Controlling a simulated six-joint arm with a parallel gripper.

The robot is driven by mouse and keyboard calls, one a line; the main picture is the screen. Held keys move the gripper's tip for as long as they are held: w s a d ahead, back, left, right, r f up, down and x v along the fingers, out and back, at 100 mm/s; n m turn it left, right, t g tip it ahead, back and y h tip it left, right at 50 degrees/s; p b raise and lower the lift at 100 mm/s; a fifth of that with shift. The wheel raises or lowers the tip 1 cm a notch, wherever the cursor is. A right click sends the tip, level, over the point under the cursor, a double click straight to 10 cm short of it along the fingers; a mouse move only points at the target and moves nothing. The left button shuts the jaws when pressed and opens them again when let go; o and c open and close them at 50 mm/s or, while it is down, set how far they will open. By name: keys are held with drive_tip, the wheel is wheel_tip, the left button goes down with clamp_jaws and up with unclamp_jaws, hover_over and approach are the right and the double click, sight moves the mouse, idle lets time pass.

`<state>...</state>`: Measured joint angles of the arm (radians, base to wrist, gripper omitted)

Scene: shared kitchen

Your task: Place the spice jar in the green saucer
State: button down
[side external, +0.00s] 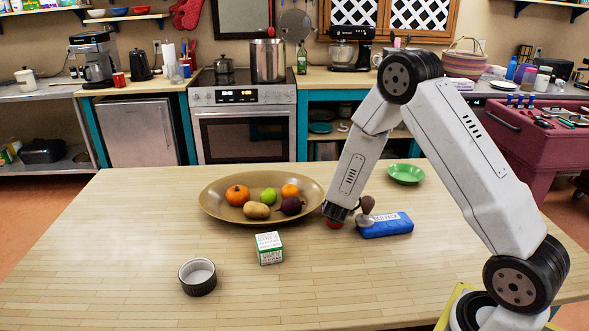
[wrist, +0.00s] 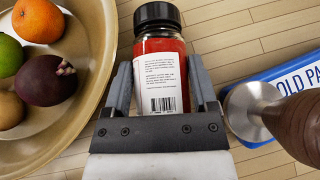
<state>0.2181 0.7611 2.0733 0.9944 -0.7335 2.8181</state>
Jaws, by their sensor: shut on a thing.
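The spice jar (wrist: 160,62) has a black lid, red contents and a white label with a barcode. In the wrist view it lies between the two fingers of my gripper (wrist: 160,88), which is shut on it. In the side view only a small red part of the jar (side external: 334,223) shows below my gripper (side external: 337,213), low over the table between the fruit bowl and the blue box. I cannot tell whether it touches the table. The green saucer (side external: 406,179) sits empty at the back right of the table, behind my arm and apart from my gripper.
A wide bowl (side external: 222,212) of fruit stands left of my gripper. A blue box (side external: 390,229) and a brown-handled metal tamper (side external: 367,207) are close on its right. A small white-and-green box (side external: 269,250) and a dark ramekin (side external: 197,283) stand nearer the front.

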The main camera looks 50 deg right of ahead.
drive_tip(key=shift+c, duration=0.7)
unclamp_jaws()
drive_tip(key=shift+f, duration=0.1)
drive_tip(key=shift+s+a+r, duration=0.2)
drive_tip(key=shift+a+r, duration=0.2)
drive_tip(key=shift+r, duration=0.1)
drive_tip(key=v, duration=1.1)
drive_tip(key=shift+f, duration=0.15)
